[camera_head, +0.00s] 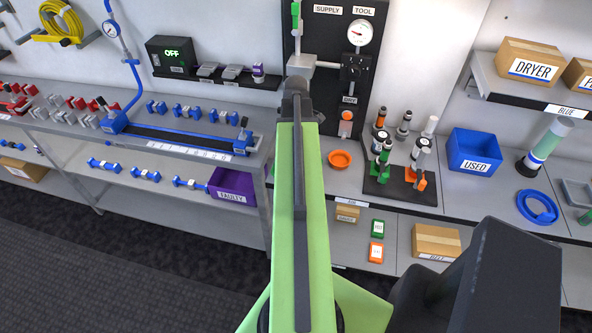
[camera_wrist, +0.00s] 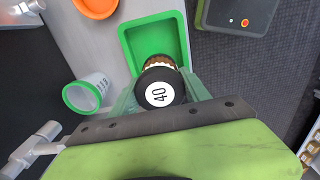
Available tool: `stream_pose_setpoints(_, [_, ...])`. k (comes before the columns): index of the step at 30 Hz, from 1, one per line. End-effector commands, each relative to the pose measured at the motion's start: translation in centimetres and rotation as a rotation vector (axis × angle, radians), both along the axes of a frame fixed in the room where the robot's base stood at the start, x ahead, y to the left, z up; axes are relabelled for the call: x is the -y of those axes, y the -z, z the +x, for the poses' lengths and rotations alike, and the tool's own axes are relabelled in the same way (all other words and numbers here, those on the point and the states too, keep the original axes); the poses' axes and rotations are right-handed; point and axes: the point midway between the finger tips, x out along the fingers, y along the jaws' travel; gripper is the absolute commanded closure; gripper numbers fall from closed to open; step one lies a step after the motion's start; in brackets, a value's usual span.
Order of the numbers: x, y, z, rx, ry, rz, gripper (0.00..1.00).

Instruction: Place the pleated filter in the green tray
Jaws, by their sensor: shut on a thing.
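My gripper (camera_wrist: 160,92) is shut on the pleated filter (camera_wrist: 160,85) in the wrist view. The filter has a black end cap marked 40 towards the camera and a strip of brown pleats behind it. The green tray (camera_wrist: 124,48) lies just beyond the filter, and the filter overlaps its near edge in the picture. The tray floor that shows is bare. I cannot tell how high the filter is above it. In the head view my green arm hides the gripper, the filter and nearly all of the tray.
A clear cylinder with a green rim (camera_wrist: 88,94) is left of the filter. An orange dish (camera_head: 340,159) sits on the bench right of my arm. A black stand with several fittings (camera_head: 400,190) and a blue USED bin (camera_head: 474,152) are farther right. A dark box with buttons (camera_wrist: 240,14) is right of the tray.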

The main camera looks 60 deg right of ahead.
Motion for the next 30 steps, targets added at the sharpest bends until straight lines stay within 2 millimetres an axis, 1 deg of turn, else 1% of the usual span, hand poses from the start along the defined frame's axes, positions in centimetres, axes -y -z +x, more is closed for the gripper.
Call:
stream_pose_setpoints(2, [0.6, -0.7, -1.1, 0.000, 0.009, 0.000, 0.89])
stream_pose_setpoints(5, [2.0, -2.3, -3.8, 0.000, 0.017, 0.000, 0.89])
stream_pose_setpoints(6, [2.6, -3.1, -5.2, 0.000, 0.019, 0.000, 0.89])
stream_pose_setpoints(10, [4.1, -4.9, -9.5, 0.000, 0.023, 0.000, 0.89])
stream_pose_setpoints(12, [4.7, -5.4, -11.0, 0.000, 0.022, 0.000, 0.89])
stream_pose_setpoints(15, [5.0, -5.4, -11.8, 0.000, 0.020, 0.000, 0.89])
stream_pose_setpoints(17, [4.9, -5.1, -11.7, 0.000, 0.019, 0.000, 0.89])
stream_pose_setpoints(20, [4.5, -3.9, -10.6, 0.000, 0.016, 0.000, 0.89])
stream_pose_setpoints(23, [3.7, -2.0, -8.2, 0.000, 0.015, 0.000, 0.89])
stream_pose_setpoints(24, [3.3, -1.3, -7.2, 0.000, 0.014, 0.000, 0.89])
stream_pose_setpoints(27, [2.4, 0.3, -4.7, 0.000, 0.016, 0.000, 0.89])
stream_pose_setpoints(30, [1.6, 1.4, -2.6, 0.000, 0.017, 0.000, 0.89])
